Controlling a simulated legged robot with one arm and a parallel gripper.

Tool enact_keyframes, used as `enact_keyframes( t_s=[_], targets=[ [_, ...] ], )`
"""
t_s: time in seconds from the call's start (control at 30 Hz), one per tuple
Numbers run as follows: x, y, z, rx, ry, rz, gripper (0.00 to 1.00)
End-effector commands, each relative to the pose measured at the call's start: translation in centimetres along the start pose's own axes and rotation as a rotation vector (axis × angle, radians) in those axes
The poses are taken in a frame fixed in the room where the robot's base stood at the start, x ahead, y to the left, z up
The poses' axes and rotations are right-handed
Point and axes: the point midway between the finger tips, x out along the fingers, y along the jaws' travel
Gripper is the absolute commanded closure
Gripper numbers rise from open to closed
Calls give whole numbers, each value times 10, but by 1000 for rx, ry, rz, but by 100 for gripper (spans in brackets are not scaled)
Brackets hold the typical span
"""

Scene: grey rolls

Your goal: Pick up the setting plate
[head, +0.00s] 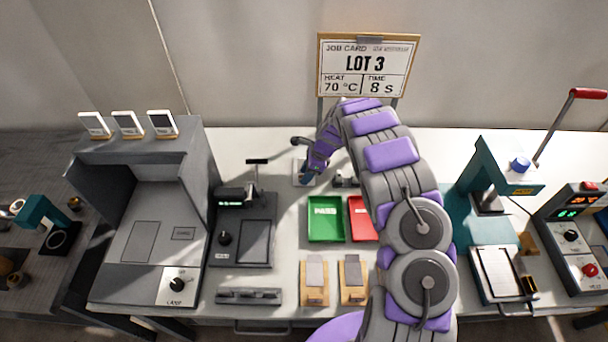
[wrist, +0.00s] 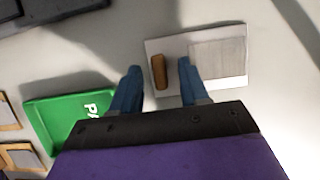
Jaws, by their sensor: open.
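A pale plate with a brown upright grip and a grey ribbed square, which looks like the setting plate (wrist: 219,60), lies flat on the bench in the wrist view. Its brown grip (wrist: 159,72) stands between the two blue fingertips of my gripper (wrist: 160,70). The fingers are apart, with a gap visible on each side of the grip. In the head view my gripper (head: 306,176) points down over the back middle of the bench, and it partly hides the plate (head: 297,167) there.
A green PASS tray (head: 325,234) and a red tray (head: 358,232) lie in front of my gripper. Two wooden blocks with grey pieces (head: 314,295) stand nearer the edge. A dark device (head: 242,235) stands left, a teal press (head: 490,180) right. The job card (head: 366,65) stands behind.

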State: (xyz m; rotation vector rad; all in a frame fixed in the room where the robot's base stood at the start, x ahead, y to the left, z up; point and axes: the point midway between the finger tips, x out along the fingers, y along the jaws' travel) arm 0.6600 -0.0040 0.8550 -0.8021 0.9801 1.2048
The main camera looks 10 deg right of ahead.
Motion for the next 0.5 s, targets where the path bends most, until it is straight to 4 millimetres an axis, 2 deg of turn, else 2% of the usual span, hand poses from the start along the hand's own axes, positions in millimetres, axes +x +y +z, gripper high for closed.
enact_keyframes(
  t_s=[0.23,0.5],
  targets=[
    [3,0,0,1,0,-2,55],
    [3,0,0,1,0,-2,80]
  ],
)
